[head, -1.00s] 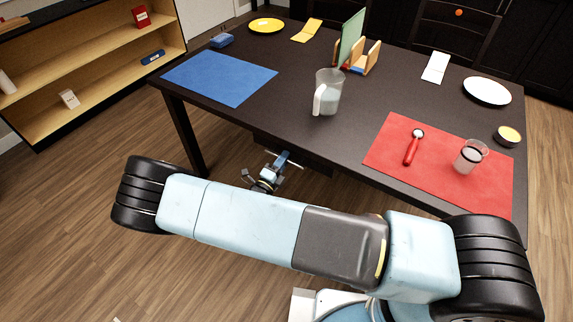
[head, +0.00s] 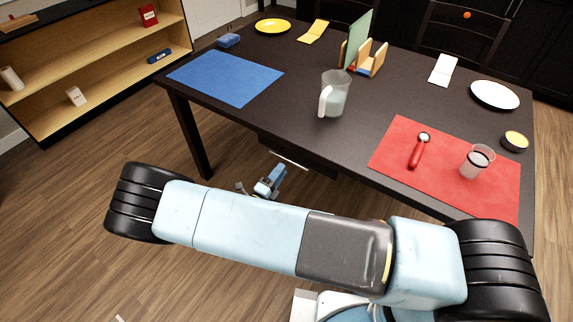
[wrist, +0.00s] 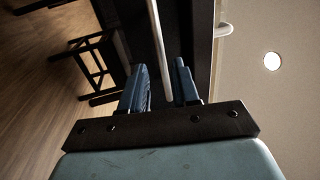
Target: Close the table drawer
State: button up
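The dark table drawer (head: 305,158) sits under the near edge of the table in the head view. Its pale bar handle (head: 290,160) runs along its front. How far the drawer stands out is hard to tell. My gripper (head: 277,172) is low in front of the handle, with a small apparent gap. In the wrist view my gripper (wrist: 161,68) has its two blue-grey fingers spread apart. The handle (wrist: 156,35) shows as a long bar running between them in the picture; neither finger clearly touches it. The gripper holds nothing.
The dark table (head: 250,130) carries a pitcher (head: 334,95), a blue mat (head: 225,78) and a red mat (head: 440,185). A table leg (head: 190,135) stands left of the drawer. A shelf (head: 90,75) stands farther left. Open floor lies before the table.

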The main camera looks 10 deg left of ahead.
jog(key=v, duration=0.8)
jog(key=shift+d, duration=0.1)
jog(key=w+d+r+m+g, duration=0.3)
jog(key=d+r+m+g, duration=0.3)
jog(key=d+r+m, duration=0.4)
jog(key=w+d+r+m+g+h, duration=0.1)
jog(key=w+d+r+m+g, duration=0.2)
jog(key=d+r+m+g, duration=0.45)
jog(key=w+d+r+m+g, duration=0.4)
jog(key=r+m, duration=0.6)
jog(key=r, duration=0.5)
jog(key=s+d+r+m+y, duration=0.6)
jog(key=s+d+r+m, duration=0.1)
jog(key=d+r+m, duration=0.5)
jog(key=s+d+r+m+t+y, duration=0.2)
jog(key=s+d+r+m+t, duration=0.2)
jog(key=s+d+r+m, duration=0.3)
jog(key=s+r+m, duration=0.2)
jog(key=s+m, duration=0.1)
jog(key=s, duration=0.2)
jog(key=shift+y, duration=0.4)
